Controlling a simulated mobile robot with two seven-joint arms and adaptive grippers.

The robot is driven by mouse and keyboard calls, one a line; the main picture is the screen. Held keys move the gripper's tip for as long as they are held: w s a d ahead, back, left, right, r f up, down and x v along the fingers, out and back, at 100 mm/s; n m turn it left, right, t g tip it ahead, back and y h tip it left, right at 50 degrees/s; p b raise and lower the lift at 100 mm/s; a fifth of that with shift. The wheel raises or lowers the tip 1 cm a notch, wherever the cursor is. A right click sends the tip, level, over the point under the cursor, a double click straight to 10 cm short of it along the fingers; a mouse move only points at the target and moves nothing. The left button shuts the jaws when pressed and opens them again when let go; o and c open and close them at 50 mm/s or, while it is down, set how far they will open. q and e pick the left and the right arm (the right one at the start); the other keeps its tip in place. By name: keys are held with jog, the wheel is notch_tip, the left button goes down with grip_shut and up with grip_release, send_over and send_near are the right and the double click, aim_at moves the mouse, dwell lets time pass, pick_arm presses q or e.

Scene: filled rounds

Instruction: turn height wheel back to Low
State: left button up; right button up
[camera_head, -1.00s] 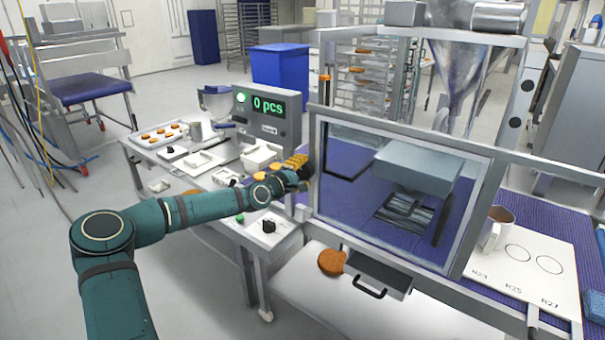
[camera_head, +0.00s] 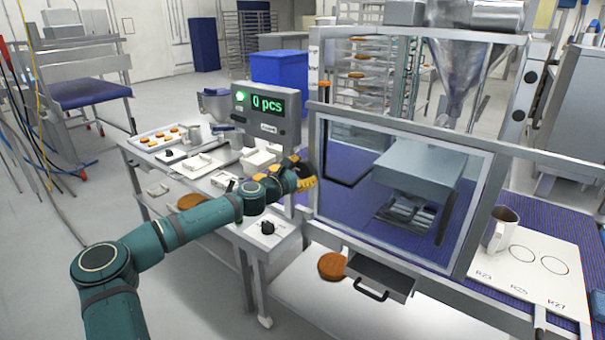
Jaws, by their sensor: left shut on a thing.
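My left gripper (camera_head: 305,176), dark with yellow parts, is at the machine's left post, beside the lower left of the clear guard door. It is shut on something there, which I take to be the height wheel. The wheel itself is hidden behind the fingers and wrist, so its marks and its setting cannot be read. My green left arm reaches in from the lower left, in front of the side table. My right gripper is not in view.
The framed guard door (camera_head: 400,190) stands right of my gripper. A control box (camera_head: 267,115) reads 0 pcs. A black knob (camera_head: 267,227) sits on a white panel below my wrist. A drawer (camera_head: 380,274) juts out in front.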

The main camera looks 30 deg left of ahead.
pick_arm(q)
jog(key=shift+r+n, duration=0.15)
jog(key=shift+n, duration=0.45)
jog(key=o, duration=1.2)
jog(key=shift+o, duration=0.2)
jog(key=s+a, duration=0.1)
jog(key=s, duration=1.1)
jog(key=shift+a, duration=0.4)
jog(key=shift+w, duration=0.1)
